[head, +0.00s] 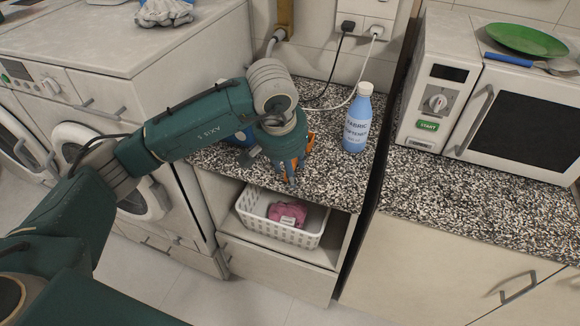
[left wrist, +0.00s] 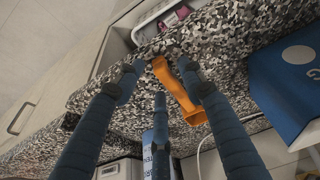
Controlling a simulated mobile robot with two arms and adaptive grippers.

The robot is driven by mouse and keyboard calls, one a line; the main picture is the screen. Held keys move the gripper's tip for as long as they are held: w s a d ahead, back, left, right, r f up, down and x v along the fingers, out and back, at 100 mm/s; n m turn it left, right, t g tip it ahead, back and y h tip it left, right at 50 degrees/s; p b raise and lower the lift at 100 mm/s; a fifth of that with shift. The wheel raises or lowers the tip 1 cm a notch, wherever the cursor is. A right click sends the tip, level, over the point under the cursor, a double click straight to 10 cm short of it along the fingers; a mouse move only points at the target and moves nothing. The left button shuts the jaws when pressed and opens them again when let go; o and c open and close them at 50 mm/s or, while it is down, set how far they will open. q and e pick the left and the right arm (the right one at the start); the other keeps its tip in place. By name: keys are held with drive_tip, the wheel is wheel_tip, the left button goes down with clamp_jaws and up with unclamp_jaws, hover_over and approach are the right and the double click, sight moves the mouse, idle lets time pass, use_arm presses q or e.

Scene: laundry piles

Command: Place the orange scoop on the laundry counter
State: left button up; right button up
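The orange scoop (left wrist: 180,92) is by the fingertips of my left gripper (left wrist: 157,80), over the speckled laundry counter (left wrist: 225,45). In the left wrist view the fingers are spread, and one passes close beside the scoop; I cannot tell whether they touch. My left gripper (head: 289,172) points down near the front edge of the counter (head: 335,185) in the head view. There, only small orange parts of the scoop (head: 311,142) show around the fingers. The scoop appears low at the counter surface. My right gripper is in neither view.
A blue fabric softener bottle (head: 356,120) stands right of my left gripper. A blue box (left wrist: 290,85) is on the counter beside it. A white basket (head: 250,213) with pink cloth sits in the open shelf below. A microwave (head: 462,105) is to the right.

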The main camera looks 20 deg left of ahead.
use_arm(q)
drive_tip(key=b+v, duration=0.1)
drive_tip(key=v, duration=1.1)
drive_tip(key=shift+b, duration=0.4)
